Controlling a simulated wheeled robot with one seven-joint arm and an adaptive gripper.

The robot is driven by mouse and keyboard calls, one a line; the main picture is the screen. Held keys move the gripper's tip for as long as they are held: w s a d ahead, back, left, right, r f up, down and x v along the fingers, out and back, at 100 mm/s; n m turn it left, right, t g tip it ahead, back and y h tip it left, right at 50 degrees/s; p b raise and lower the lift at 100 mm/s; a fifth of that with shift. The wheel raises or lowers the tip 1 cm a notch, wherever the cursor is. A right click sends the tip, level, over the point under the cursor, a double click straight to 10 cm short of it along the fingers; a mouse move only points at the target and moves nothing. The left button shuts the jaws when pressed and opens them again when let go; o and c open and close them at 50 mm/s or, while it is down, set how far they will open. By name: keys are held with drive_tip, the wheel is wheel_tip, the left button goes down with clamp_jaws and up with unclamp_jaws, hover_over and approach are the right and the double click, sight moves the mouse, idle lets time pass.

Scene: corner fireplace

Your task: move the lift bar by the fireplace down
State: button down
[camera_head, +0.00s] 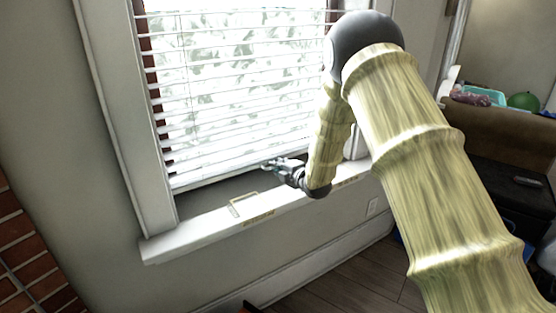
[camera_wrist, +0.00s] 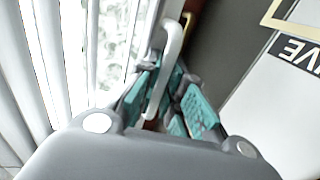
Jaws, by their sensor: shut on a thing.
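In the wrist view a white curved bar (camera_wrist: 168,55), which looks like the lift bar, runs between the teal pads of my gripper (camera_wrist: 172,95). The pads are shut on it, and the blind's slats and window lie just left of it. In the head view my gripper (camera_head: 272,166) is at the lower right part of the white window blind (camera_head: 225,85), close to its bottom edge and above the sill. The bar itself is too small to make out there.
Red brick (camera_head: 25,262) is at far left. A brown cabinet (camera_head: 500,125) stands at right.

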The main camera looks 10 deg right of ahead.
drive_tip(key=shift+f+b, duration=0.5)
drive_tip(key=shift+f, duration=1.05)
drive_tip(key=c, duration=1.5)
unclamp_jaws()
drive_tip(key=shift+r, duration=0.1)
drive_tip(key=v, duration=1.2)
drive_tip(key=shift+c, duration=0.6)
